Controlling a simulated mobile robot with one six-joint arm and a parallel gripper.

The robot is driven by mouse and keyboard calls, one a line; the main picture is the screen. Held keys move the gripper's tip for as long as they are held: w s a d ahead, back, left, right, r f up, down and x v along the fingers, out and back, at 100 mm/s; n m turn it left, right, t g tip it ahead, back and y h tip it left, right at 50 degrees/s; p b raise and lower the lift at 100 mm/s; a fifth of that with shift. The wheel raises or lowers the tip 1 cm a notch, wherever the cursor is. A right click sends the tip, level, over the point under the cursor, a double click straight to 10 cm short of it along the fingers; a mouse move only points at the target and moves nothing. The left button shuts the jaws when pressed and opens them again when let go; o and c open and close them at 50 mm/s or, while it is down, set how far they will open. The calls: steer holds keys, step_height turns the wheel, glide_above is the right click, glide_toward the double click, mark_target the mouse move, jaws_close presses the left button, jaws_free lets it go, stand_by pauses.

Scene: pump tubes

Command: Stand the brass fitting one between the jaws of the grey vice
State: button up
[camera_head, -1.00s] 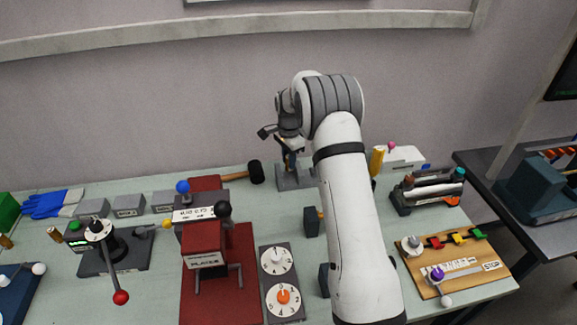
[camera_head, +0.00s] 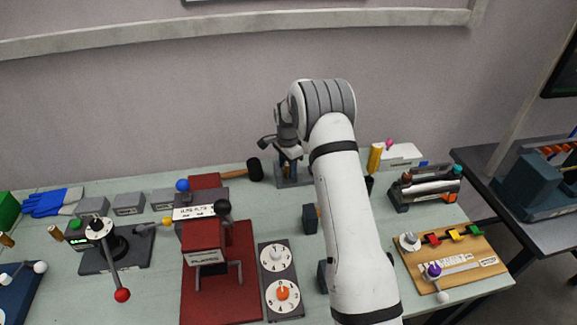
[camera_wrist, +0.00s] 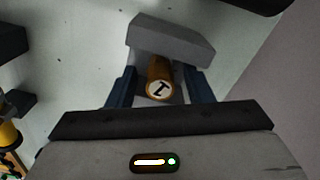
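Brass fitting one (camera_wrist: 160,90) shows in the wrist view with its white end, marked 1, towards the camera. My gripper (camera_wrist: 158,78) has its two blue fingers on either side of the fitting and appears shut on it. The grey vice (camera_wrist: 172,38) shows just beyond the fitting as a jaw block; its nearer part is hidden by my gripper. In the head view, my gripper (camera_head: 289,165) points down over the vice (camera_head: 293,183) at the back of the bench. Whether the fitting's lower end touches the vice is hidden.
A black-headed mallet (camera_head: 254,169) lies left of the vice. A yellow cylinder (camera_head: 375,158) and a white box (camera_head: 402,156) stand to the right. Dark blocks (camera_head: 310,219) stand in front. The red press (camera_head: 204,242) and dial panel (camera_head: 281,278) are nearer, left of my arm.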

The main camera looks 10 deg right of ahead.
mark_target(288, 164)
step_height(288, 164, up, 12)
steer(key=b, duration=0.2)
steer(key=s+r+n, duration=0.3)
steer(key=s+r, duration=0.4)
steer(key=r, duration=0.1)
steer(key=s+r+n+t, duration=0.1)
steer(key=s+r+n, duration=0.2)
steer(key=s, duration=0.8)
steer(key=s+r+n+t, duration=0.1)
steer(key=s+r+n, duration=0.3)
steer(key=s, duration=0.7)
steer(key=s+f+n+t, duration=0.1)
steer(key=s+f+n, duration=0.2)
steer(key=s, duration=0.9)
steer(key=shift+s+d+f+n, duration=0.15)
steer(key=shift+d+f+n, duration=0.1)
steer(key=shift+f+n, duration=0.05)
steer(key=shift+o, duration=0.3)
